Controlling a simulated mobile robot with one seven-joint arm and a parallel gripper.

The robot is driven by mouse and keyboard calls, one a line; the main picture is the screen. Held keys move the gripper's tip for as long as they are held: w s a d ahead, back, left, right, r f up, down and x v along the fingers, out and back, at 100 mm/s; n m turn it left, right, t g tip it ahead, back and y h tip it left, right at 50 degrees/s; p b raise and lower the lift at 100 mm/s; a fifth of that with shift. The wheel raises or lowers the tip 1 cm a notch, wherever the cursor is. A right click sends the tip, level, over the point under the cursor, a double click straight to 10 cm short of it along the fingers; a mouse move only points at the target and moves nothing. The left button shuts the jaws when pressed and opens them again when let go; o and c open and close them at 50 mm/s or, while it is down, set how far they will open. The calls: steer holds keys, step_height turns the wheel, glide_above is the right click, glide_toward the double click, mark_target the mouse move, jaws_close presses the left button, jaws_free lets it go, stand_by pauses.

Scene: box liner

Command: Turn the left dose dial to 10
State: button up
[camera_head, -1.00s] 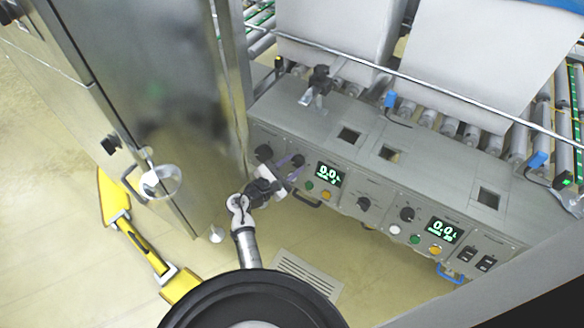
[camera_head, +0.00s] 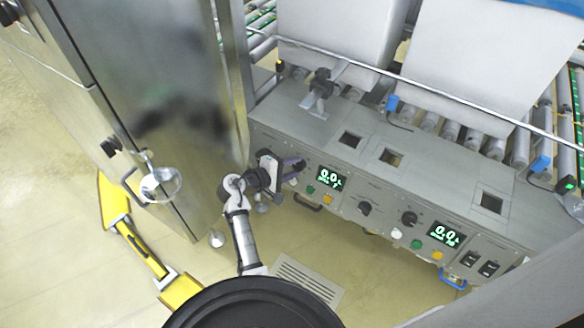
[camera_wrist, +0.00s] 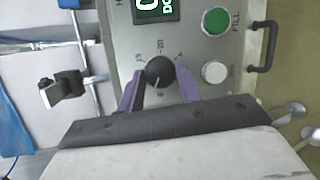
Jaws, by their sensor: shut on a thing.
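The left dose dial (camera_wrist: 160,72) is a round black knob with a white pointer line, standing on the grey panel with a printed number scale around it. In the wrist view its pointer is toward the lower edge of the picture. My gripper (camera_wrist: 159,80) has its two purple fingers on either side of the knob and is shut on it. In the head view my gripper (camera_head: 292,167) is at the left end of the panel and hides the dial. The left dose display (camera_head: 331,178) reads 0.0; its edge shows in the wrist view (camera_wrist: 156,10).
A green FILL button (camera_wrist: 215,21), a white button (camera_wrist: 214,72) and a black handle (camera_wrist: 264,46) are beside the dial. Further right on the panel are other knobs (camera_head: 409,218) and a second display (camera_head: 445,236) reading 0.0. A tall steel cabinet (camera_head: 160,110) stands close left of my arm.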

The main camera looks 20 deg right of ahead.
steer(key=m+y, duration=0.1)
steer(key=m, duration=0.2)
steer(key=shift+r, duration=0.1)
steer(key=shift+d+m+y, duration=0.1)
steer(key=shift+m+y, duration=0.7)
steer(key=shift+m, duration=1)
steer(key=o, duration=1)
steer(key=shift+r, duration=0.1)
steer(key=v, duration=1.2)
